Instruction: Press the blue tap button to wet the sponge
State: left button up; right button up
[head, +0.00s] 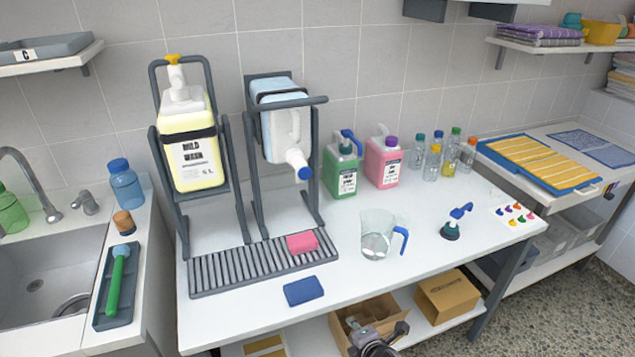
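A white and pale blue canister (281,125) hangs tilted in a dark metal stand. Its white spout ends in the blue tap button (304,173), pointing down and forward. A pink sponge (302,242) lies on the ribbed grey drain grate (231,268), below the tap. A dark blue sponge (304,291) lies on the white table in front of the grate. My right gripper (381,338) is at the bottom edge, below the table's front edge, apart from the tap and both sponges; its fingers are too unclear to tell open from shut. My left gripper is out of view.
A yellow Mild Wash canister (190,150) stands left of the tap. A clear jug (377,236), green (342,168) and pink (384,160) jugs and a dark pump piece (452,228) stand to the right. The table front between blue sponge and jug is clear.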

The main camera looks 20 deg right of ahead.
jog(key=w+r+n+t, duration=0.1)
jog(key=w+r+n, duration=0.1)
jog(key=r, duration=0.4)
jog(key=w+a+r+n+t, duration=0.1)
jog(key=w+r+n, duration=0.1)
jog(key=r+n, duration=0.2)
jog(key=w+r+n+t, duration=0.2)
jog(key=r+n, duration=0.1)
jog(key=r, duration=0.6)
jog(key=shift+a+r+p, duration=0.1)
jog(key=shift+a+p, duration=0.2)
jog(key=shift+a, duration=0.05)
jog(key=c, duration=0.4)
jog(key=a+r+n+t, duration=0.1)
jog(key=r+n, duration=0.1)
jog(key=r, duration=0.3)
jog(key=r+n+t+y, duration=0.1)
jog(key=r+n, duration=0.2)
jog(key=r, duration=0.2)
jog(key=s+a+r+n+t, duration=0.1)
jog(key=r+n, duration=0.2)
jog(key=r, duration=0.2)
jog(key=shift+s+a+r+t, duration=0.1)
jog(key=shift+a+r+t, duration=0.2)
jog(key=shift+t, duration=0.1)
grip_shut()
